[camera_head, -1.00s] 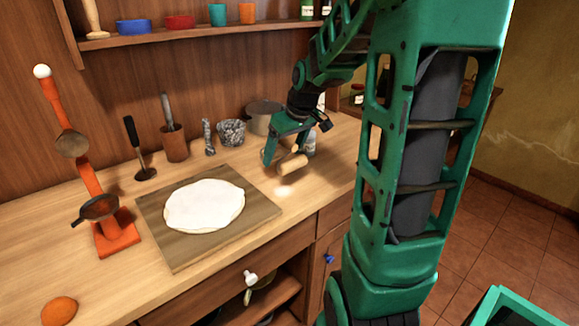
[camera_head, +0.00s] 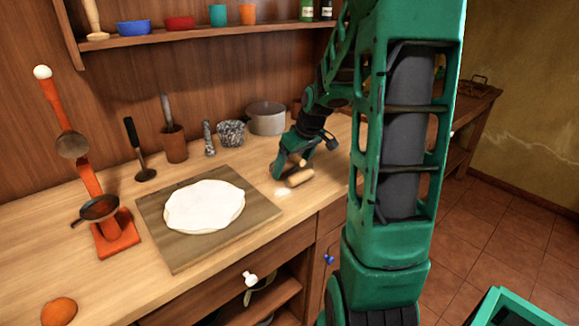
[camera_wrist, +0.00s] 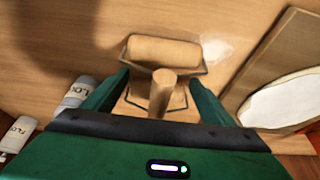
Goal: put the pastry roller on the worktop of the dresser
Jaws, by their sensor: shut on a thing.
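The pastry roller (camera_head: 299,178) is a pale wooden cylinder on a wire frame with a short wooden handle. My gripper (camera_head: 287,166) is shut on its handle, over the right part of the dresser's worktop (camera_head: 262,229), right of the pastry board. In the wrist view the roller (camera_wrist: 163,50) lies crosswise beyond the handle (camera_wrist: 162,92), between my green fingers (camera_wrist: 160,98). The roller is very close to the wood; I cannot tell whether it touches.
A board (camera_head: 180,245) with white dough (camera_head: 203,206) lies left of the roller. A grey pot (camera_head: 266,118) and a stone mortar (camera_head: 231,133) stand behind. Flour containers (camera_wrist: 76,94) show at left in the wrist view. A pale patch marks the wood beside the roller.

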